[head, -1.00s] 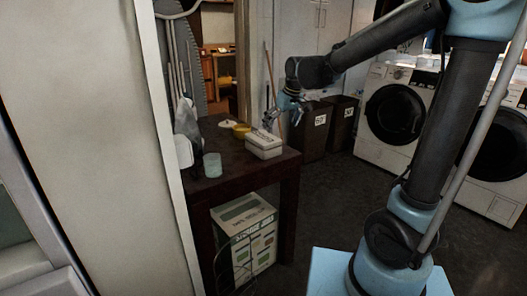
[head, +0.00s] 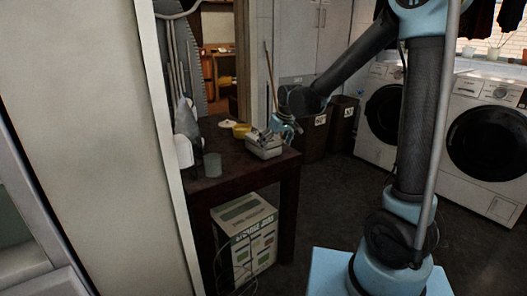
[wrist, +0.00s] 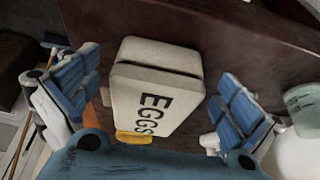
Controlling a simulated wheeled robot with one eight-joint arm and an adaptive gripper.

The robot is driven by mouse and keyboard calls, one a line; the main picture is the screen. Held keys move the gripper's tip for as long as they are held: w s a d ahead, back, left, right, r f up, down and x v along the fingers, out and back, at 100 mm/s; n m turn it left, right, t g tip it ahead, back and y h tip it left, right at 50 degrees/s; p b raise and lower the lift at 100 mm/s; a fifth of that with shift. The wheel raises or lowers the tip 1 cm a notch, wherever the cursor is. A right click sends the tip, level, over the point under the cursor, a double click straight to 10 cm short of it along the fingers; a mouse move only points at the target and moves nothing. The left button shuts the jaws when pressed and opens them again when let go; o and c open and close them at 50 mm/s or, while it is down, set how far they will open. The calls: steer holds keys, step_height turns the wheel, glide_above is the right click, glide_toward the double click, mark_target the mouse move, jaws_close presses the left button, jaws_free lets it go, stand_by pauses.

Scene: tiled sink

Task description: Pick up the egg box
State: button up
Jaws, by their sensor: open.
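The egg box (wrist: 157,88) is a cream, closed box with dark "EGGS" lettering. It sits on the dark wooden table (wrist: 230,40). In the head view the egg box (head: 264,152) is near the table's right end, partly covered by my gripper (head: 276,133). In the wrist view my gripper (wrist: 160,105) is open, with one blue-padded finger on each side of the box. Gaps show between both fingers and the box, so neither seems to touch it.
A yellow dish (head: 241,131), a white lidded item (head: 227,124) and a glass (head: 212,165) stand on the table. A printed carton (head: 246,235) is below it. Dark bins (head: 341,120) and washing machines (head: 485,130) stand to the right. A pale wall panel (head: 90,120) is at left.

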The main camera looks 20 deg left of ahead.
steer(key=shift+x, duration=1.2)
steer(key=c, duration=1.3)
steer(key=shift+r, duration=0.1)
